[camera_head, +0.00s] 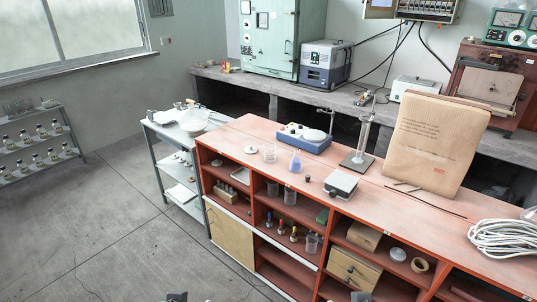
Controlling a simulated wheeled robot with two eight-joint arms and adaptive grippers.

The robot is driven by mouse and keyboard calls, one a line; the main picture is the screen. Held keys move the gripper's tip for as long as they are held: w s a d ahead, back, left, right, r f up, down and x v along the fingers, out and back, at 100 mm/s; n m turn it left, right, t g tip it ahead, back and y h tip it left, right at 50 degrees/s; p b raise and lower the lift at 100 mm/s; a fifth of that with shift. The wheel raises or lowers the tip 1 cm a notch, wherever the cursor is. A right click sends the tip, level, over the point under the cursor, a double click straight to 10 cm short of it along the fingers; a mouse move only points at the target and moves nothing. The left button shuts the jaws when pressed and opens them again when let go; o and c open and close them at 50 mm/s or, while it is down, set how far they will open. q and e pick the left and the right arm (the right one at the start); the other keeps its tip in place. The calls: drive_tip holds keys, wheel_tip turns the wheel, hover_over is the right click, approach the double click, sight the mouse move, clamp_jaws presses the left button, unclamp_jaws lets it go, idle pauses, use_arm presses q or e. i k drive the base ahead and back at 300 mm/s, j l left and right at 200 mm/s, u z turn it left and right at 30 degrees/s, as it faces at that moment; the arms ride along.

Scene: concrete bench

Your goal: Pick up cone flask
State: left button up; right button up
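The cone flask (295,163) is a small clear conical vessel with blue-violet liquid in it. It stands upright on the red-brown bench top (242,137), just in front of a blue-and-white instrument (304,139). Only the tips of my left gripper (176,297) and my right gripper (361,297) show at the bottom edge. Both are far in front of and below the flask, with nothing seen in them. The rest of each gripper is cut off, so their opening is unclear.
A clear beaker (270,154) stands left of the flask, with a small dark stopper (307,178) at its lower right. A small scale (341,185), a stand with a cylinder (361,145) and a large paper bag (435,140) are to the right. Open shelves face me below.

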sight(295, 166)
drive_tip(key=i+j+z, duration=0.35)
drive_tip(key=i, duration=0.3)
drive_tip(key=i+j+z, duration=0.35)
drive_tip(key=i+j, duration=0.25)
